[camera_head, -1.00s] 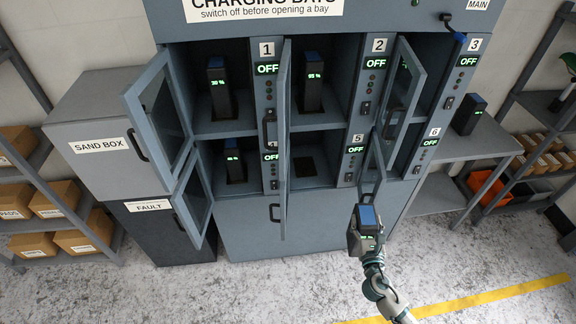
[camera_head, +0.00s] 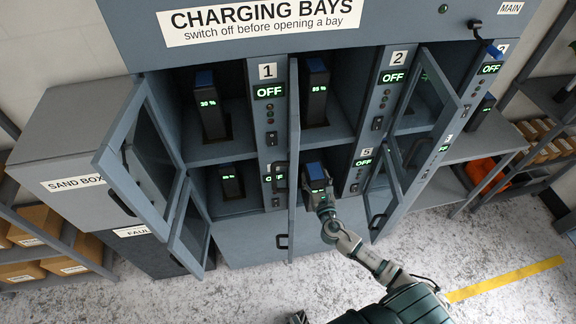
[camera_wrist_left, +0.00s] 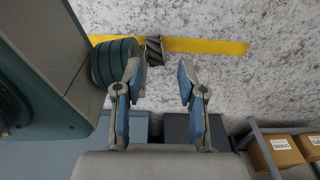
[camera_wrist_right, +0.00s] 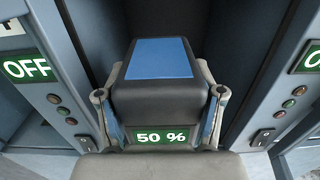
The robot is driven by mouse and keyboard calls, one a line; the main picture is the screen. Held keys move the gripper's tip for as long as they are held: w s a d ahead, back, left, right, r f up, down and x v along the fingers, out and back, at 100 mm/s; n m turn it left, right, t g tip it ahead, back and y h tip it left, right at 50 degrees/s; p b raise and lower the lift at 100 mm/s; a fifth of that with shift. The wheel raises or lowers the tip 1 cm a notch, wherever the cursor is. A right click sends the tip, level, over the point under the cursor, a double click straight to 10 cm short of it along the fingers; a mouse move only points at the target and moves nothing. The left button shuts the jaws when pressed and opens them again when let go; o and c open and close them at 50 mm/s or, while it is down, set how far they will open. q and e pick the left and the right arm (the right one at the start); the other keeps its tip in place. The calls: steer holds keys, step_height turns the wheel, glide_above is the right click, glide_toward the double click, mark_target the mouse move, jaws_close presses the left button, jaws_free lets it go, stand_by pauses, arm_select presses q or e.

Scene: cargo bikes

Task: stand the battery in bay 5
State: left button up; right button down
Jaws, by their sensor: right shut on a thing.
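My right gripper (camera_wrist_right: 160,115) is shut on a dark battery (camera_wrist_right: 160,95) with a blue top and a green "50 %" display. In the head view this battery (camera_head: 316,172) is upright or nearly so, in the mouth of bay 5 (camera_head: 340,172), the lower middle bay. In the right wrist view, bay walls and OFF panels stand on both sides of it. I cannot tell whether its base touches the bay floor; my right gripper (camera_head: 322,200) hides it. My left gripper (camera_wrist_left: 158,85) is open and empty over the floor, away from the cabinet.
Other batteries stand in the upper left bay (camera_head: 210,105), upper middle bay (camera_head: 315,90) and lower left bay (camera_head: 230,180). Open doors jut out at the left (camera_head: 140,165), edge-on beside bay 5 (camera_head: 293,150), and at the right (camera_head: 380,195). A battery (camera_head: 481,112) stands on the side table.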

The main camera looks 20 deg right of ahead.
arm_select(q)
steer(key=w+d+r+b, duration=0.3)
steer(key=w+r+b, duration=0.55)
steer(key=w, duration=0.65)
arm_select(e)
steer(key=w+d+f+b, duration=0.1)
steer(key=w+d+f, duration=0.1)
steer(key=w, duration=0.6)
steer(key=w+d+f+b, duration=0.1)
steer(key=w+d+f, duration=0.1)
steer(key=w+d, duration=0.2)
steer(key=w, duration=0.3)
steer(key=shift+w+f, duration=0.3)
steer(key=shift+w, duration=0.1)
steer(key=shift+c, duration=2.2)
jaws_free()
steer(key=shift+f, duration=0.25)
arm_select(q)
step_height(320, 180, up, 11)
steer(key=w+t, duration=0.1)
steer(key=w, duration=0.1)
arm_select(e)
steer(key=o, duration=0.4)
steer(key=shift+s+a+r, duration=0.1)
steer(key=shift+a, duration=0.05)
steer(key=shift+c, duration=0.2)
arm_select(q)
steer(key=shift+w, duration=0.1)
